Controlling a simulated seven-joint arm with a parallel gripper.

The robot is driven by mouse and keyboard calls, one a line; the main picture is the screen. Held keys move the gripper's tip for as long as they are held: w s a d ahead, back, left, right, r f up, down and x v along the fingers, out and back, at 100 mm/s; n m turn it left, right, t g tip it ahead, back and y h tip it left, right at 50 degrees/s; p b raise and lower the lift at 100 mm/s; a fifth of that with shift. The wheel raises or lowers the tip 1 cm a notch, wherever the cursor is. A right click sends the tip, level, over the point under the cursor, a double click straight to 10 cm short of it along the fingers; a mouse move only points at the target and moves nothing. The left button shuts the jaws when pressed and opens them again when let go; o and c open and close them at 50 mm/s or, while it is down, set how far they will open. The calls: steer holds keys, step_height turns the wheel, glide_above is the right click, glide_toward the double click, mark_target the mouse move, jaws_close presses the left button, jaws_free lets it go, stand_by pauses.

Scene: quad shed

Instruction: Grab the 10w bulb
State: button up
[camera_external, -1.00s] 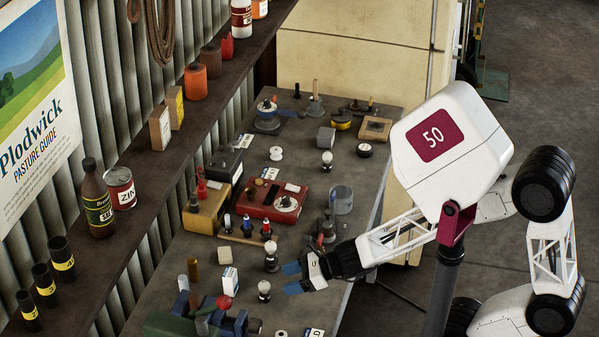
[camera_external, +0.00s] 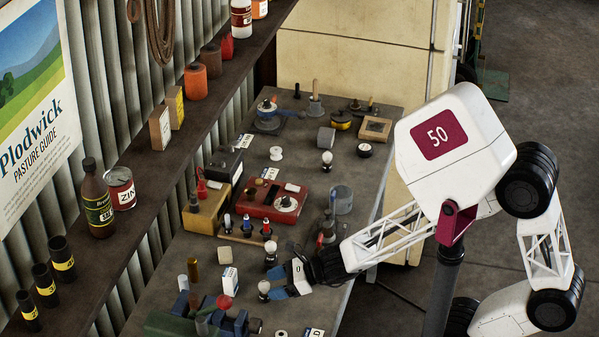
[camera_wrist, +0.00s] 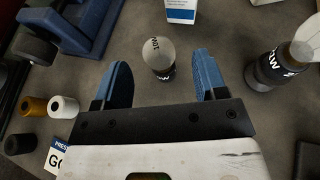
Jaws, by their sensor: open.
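The 10w bulb (camera_wrist: 159,56) stands in the wrist view with a pale top and dark base. Its upside-down lettering appears to read 10W. It lies between the tips of my open gripper's two blue fingers (camera_wrist: 162,76), with gaps on both sides and no contact visible. In the external view the bulb (camera_external: 264,286) stands on the bench just left of my gripper (camera_external: 274,284). A second, similar bulb (camera_wrist: 268,70) stands outside the right finger; its lettering is partly hidden. It shows behind my gripper in the external view (camera_external: 271,249).
A white box (camera_external: 229,281) stands beyond the bulb. A blue vise (camera_wrist: 80,25) is at upper left in the wrist view. Small cylinders (camera_wrist: 63,107) and a label card (camera_wrist: 60,155) lie left of my gripper. A red device (camera_external: 270,200) sits farther back on the bench.

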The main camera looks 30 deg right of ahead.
mark_target(263, 281)
steer(key=shift+x, duration=1.8)
steer(key=c, duration=1)
steer(key=shift+r, duration=0.15)
steer(key=shift+c, duration=0.2)
steer(key=shift+r, duration=1.5)
steer(key=shift+s+d+r, duration=0.15)
steer(key=shift+r, duration=0.05)
steer(key=s+d, duration=0.3)
steer(key=s+d+r, duration=0.1)
steer(key=s+d, duration=0.6)
steer(key=s, duration=0.1)
steer(key=shift+s+d+r, duration=0.2)
steer(key=shift+s, duration=0.05)
